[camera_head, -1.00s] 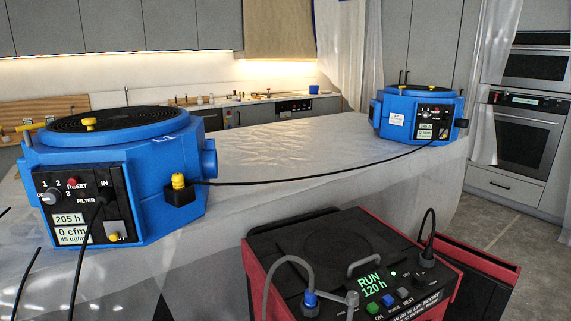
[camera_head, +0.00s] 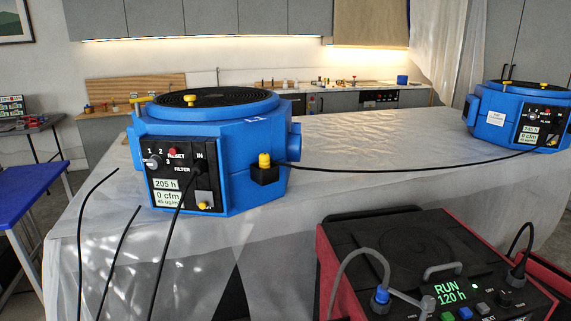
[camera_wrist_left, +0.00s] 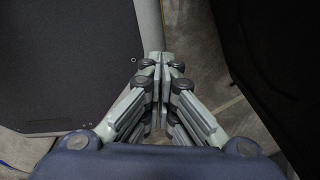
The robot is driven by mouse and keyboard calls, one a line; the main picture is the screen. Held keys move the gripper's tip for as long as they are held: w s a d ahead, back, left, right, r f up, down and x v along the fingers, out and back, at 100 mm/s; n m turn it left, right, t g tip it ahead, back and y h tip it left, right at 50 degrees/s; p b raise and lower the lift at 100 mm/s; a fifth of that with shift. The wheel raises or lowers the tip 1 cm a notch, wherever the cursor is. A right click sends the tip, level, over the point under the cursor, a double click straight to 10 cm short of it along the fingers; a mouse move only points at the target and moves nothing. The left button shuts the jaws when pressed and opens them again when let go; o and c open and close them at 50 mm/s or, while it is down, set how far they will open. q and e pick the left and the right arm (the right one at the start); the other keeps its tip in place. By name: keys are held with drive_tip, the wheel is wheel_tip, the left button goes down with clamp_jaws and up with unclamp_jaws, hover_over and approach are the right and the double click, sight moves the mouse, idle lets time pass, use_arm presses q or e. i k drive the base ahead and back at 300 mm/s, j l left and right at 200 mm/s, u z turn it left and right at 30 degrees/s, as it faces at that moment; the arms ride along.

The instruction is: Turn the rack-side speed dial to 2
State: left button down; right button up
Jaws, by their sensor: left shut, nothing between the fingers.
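In the head view a blue drying unit (camera_head: 235,160) stands on the sheet-covered table at the left. The display (camera_head: 167,184) reads 205 h and 0 cfm. The dial's pointer is too small to read. A second blue unit (camera_head: 500,125) stands at the far right with a similar panel. My left gripper (camera_wrist_left: 162,60) shows in the left wrist view, shut and empty above the floor. My right gripper is not in view.
A red and black machine (camera_head: 400,250) with a green RUN 120 h screen stands at the front right. Black cables hang before the left unit, and one cable (camera_head: 400,169) runs between the units. A blue table (camera_head: 30,200) is at the left edge.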

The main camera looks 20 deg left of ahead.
sight(155, 162)
drive_tip(key=u, duration=1.25)
